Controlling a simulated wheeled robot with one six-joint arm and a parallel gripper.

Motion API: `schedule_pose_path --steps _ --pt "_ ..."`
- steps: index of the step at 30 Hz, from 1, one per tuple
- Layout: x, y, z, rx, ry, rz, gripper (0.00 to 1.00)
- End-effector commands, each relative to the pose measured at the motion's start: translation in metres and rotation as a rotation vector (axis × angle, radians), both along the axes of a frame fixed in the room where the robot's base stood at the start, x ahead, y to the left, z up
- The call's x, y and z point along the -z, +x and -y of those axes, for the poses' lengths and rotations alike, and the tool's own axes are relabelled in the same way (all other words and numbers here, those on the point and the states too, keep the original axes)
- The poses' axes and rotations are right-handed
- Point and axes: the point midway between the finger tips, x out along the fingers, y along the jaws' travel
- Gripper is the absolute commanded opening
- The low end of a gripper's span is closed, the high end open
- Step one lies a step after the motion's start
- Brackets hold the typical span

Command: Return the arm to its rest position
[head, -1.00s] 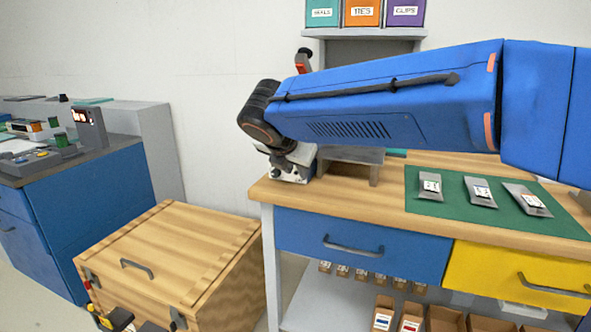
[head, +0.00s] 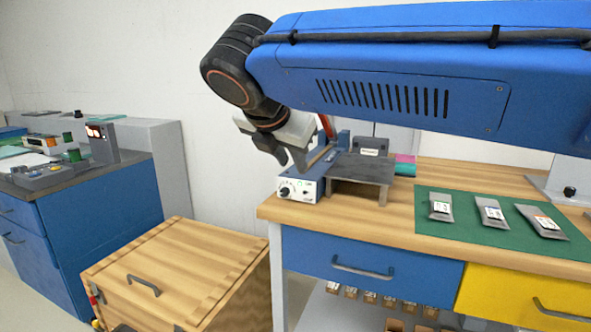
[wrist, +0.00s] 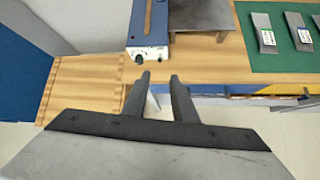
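My blue arm stretches across the upper right of the head view, bent at a dark wrist joint. My gripper (head: 290,162) hangs from it above the left end of the workbench, close to a small white and blue device with knobs (head: 300,189). In the wrist view my gripper (wrist: 159,77) shows two dark fingers apart with nothing between them. The device front (wrist: 147,54) lies just beyond the fingertips there.
A wooden lidded box (head: 185,270) stands on the floor left of the workbench (head: 430,180). Grey packets (head: 440,207) lie on a green mat (head: 470,229). A grey metal stand (head: 362,170) sits beside the device. A blue cabinet (head: 90,215) stands at the left.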

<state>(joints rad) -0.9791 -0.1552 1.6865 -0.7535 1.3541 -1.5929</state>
Motion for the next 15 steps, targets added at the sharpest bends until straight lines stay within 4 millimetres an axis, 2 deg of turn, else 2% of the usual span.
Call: schedule_pose_path --steps 6,15 --pt "-0.0101 -0.0097 -0.0024 -0.001 0.001 0.000 0.25" --pt "-0.0105 -0.0103 -0.0021 0.001 0.001 0.000 0.25"
